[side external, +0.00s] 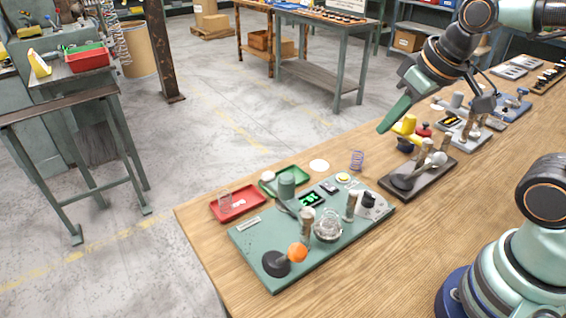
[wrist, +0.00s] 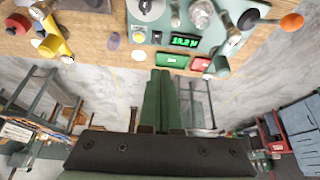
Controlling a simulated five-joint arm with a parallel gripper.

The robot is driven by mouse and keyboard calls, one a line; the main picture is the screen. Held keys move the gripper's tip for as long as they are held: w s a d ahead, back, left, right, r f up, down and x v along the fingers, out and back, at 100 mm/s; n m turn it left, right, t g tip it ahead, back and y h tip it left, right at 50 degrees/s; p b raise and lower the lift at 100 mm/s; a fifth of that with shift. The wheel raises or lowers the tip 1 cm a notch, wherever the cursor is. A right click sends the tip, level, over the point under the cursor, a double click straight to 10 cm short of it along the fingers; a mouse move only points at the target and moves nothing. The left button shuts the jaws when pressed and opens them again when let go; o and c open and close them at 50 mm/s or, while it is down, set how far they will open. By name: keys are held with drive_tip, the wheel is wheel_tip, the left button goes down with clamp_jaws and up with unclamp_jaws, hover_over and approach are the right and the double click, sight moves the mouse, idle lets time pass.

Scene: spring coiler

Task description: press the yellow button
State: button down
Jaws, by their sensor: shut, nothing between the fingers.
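The spring coiler is a green base plate (side external: 285,262) on the wooden bench, with a lit green display (side external: 312,198), posts and a clear coil part. A small yellow button (side external: 344,178) sits at its back edge, near a black knob (side external: 369,198). The button also shows in the wrist view (wrist: 139,37), up and left of my fingertips. My gripper (side external: 384,129) is shut and empty, its green fingers pointing down and left, in the air above and to the right of the button. In the wrist view my gripper (wrist: 160,73) shows with its fingers together.
A red tray (side external: 224,215) and a green tray (side external: 304,173) lie behind the coiler. A purple spring (side external: 357,160) and a white disc (side external: 319,165) lie nearby. A dark-based device (side external: 446,175) and a yellow object (side external: 404,124) stand to the right. An orange ball-ended lever (side external: 298,252) rises at the front.

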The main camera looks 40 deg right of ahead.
drive_tip(key=shift+s+d+r+m, duration=0.25)
drive_tip(key=shift+d+r+m, duration=0.05)
drive_tip(key=shift+d+r, duration=0.1)
drive_tip(key=m+g, duration=0.5)
drive_tip(key=m, duration=1.3)
hover_over(344, 176)
wheel_tip(344, 176, down, 8)
drive_tip(key=shift+f, duration=0.15)
drive_tip(key=shift+a, duration=0.1)
wheel_tip(344, 176, down, 14)
drive_tip(key=shift+f, duration=0.1)
